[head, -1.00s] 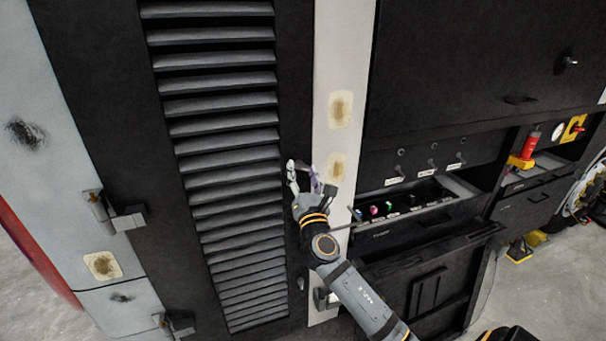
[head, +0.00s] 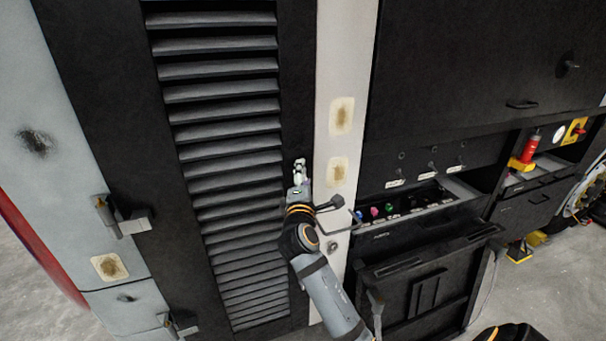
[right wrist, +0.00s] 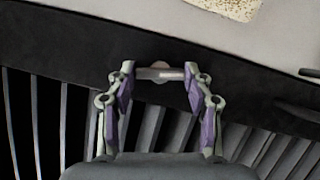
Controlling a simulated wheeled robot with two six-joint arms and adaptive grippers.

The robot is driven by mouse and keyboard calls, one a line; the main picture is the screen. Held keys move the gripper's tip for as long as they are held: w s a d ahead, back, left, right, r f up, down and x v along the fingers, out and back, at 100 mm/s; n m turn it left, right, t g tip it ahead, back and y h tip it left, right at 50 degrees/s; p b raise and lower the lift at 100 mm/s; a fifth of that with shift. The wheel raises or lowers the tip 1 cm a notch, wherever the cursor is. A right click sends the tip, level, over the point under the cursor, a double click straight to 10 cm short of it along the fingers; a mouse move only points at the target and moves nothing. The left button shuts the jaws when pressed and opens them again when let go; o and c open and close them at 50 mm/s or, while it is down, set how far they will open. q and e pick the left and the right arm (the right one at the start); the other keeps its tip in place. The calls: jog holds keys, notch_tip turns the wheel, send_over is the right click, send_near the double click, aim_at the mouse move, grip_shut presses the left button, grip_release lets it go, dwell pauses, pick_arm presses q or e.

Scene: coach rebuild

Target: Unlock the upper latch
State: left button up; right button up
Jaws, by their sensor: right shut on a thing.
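The tall black louvred door (head: 128,90) fills the left and middle of the head view. My right gripper (head: 299,170) is at its right edge, beside the cream post (head: 342,60). In the right wrist view, the upper latch (right wrist: 160,73) is a small pale metal handle with a round middle on the door's black frame. The fingertips of my right gripper (right wrist: 159,74) are at its two ends, shut on it. In the head view the gripper hides most of the latch. My left gripper is not in view.
Hinges (head: 122,216) sit on the door's left side. Right of the post is an open recess with coloured knobs (head: 375,211) and a black cabinet (head: 470,60).

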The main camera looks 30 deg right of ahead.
jog(key=shift+r+m+g+y+p, duration=0.15)
jog(key=shift+m+g+y+p, duration=0.25)
jog(key=shift+m, duration=0.8)
jog(key=o, duration=1.2)
